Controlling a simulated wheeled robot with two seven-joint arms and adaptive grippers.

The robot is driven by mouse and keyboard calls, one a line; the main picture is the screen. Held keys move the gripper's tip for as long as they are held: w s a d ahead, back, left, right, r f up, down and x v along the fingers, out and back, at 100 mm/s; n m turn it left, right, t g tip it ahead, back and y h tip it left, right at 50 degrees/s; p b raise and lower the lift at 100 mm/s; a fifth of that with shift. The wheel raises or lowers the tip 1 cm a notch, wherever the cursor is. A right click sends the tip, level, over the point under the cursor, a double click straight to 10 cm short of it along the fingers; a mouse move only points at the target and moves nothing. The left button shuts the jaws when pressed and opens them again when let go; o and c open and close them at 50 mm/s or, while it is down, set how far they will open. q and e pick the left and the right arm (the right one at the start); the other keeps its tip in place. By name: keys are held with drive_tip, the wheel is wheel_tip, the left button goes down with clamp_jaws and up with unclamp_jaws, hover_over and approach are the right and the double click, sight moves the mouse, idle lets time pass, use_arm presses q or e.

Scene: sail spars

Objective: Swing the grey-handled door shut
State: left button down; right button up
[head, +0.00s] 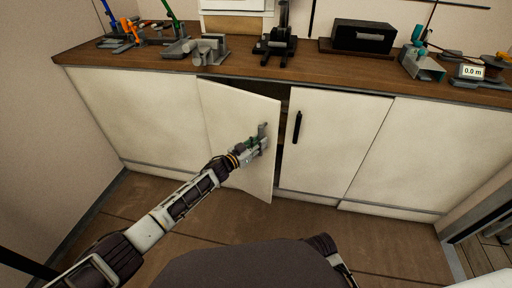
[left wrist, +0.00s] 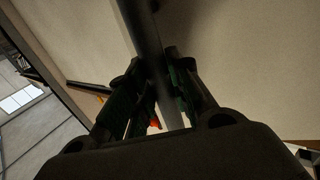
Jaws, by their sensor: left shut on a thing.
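The grey-handled door (head: 236,112) is a cream cabinet door under the worktop, standing partly open with a dark gap along its right edge. Its grey handle (head: 263,130) is an upright bar near that edge. My left gripper (head: 259,143) is at the handle. In the left wrist view my left gripper's fingers (left wrist: 160,92) are on both sides of the grey handle bar (left wrist: 142,28) and shut on it. The door face (left wrist: 225,60) fills the right of that view. My right gripper is not in view.
A closed cream door with a black handle (head: 297,127) is just right of the opening. The wooden worktop (head: 230,62) above carries tools, clamps and a dark box (head: 362,36). The brown floor (head: 150,205) before the cabinets is clear except for my own parts.

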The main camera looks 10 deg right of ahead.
use_arm(q)
drive_tip(key=shift+b+x, duration=1)
drive_tip(key=shift+x, duration=0.7)
drive_tip(key=c, duration=1.2)
unclamp_jaws()
drive_tip(key=shift+w, duration=0.1)
drive_tip(key=shift+a, duration=0.2)
drive_tip(key=shift+s+a, duration=0.2)
drive_tip(key=shift+a, duration=0.1)
drive_tip(key=v, duration=1.1)
drive_tip(key=shift+s+d, duration=0.1)
drive_tip(key=shift+s, duration=0.1)
